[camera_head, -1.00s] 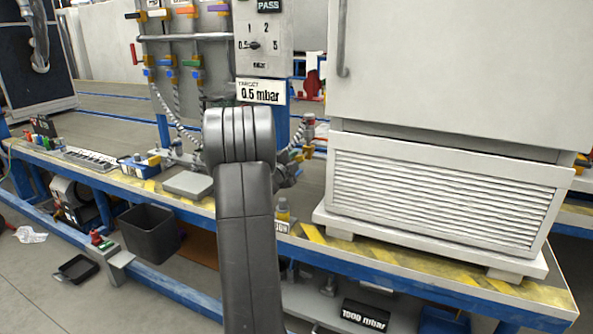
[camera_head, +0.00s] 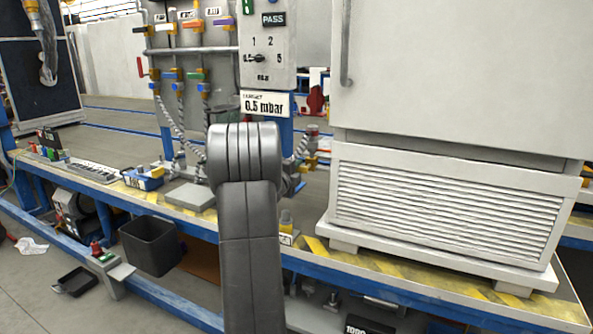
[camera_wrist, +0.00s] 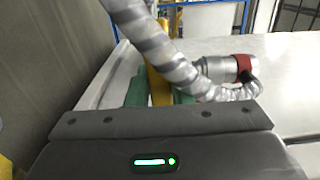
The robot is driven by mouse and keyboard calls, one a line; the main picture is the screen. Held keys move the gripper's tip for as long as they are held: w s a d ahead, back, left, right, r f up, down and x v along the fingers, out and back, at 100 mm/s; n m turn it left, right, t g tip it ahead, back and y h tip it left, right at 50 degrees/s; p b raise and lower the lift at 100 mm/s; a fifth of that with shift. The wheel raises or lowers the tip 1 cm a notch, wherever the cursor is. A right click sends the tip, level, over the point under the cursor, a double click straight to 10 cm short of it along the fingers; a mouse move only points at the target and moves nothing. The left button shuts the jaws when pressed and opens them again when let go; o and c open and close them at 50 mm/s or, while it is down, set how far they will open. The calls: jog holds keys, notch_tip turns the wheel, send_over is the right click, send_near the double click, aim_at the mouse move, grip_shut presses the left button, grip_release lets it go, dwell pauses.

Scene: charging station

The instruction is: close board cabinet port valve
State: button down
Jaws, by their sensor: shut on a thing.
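In the wrist view my gripper (camera_wrist: 158,92) has green finger pads shut on a narrow yellow part (camera_wrist: 157,84), which looks like a valve handle. A grey-and-white ribbed hose (camera_wrist: 160,45) passes close in front of it and hides part of it. A silver fitting with a red end (camera_wrist: 226,68) lies just right of the hose. In the head view my arm hides the gripper and what it holds. A fitting with a red top (camera_head: 312,131) and yellow parts shows just right of my arm. I cannot tell which part there is the port valve.
A panel with coloured valve handles (camera_head: 197,75) and a dial box (camera_head: 268,48) stands behind my arm. A large white cabinet with a louvred base (camera_head: 430,205) stands close on the right. A grey block (camera_head: 190,196) and a blue tray (camera_head: 143,180) lie on the bench left.

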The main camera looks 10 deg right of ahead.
jog(key=c, duration=1.3)
grip_release()
jog(key=p+v, duration=0.2)
jog(key=v, duration=1.1)
jog(key=shift+s+a, duration=0.25)
jog(key=shift+s, duration=0.1)
jog(key=b+x, duration=0.2)
jog(key=x, duration=1.2)
jog(key=shift+s+a, duration=0.1)
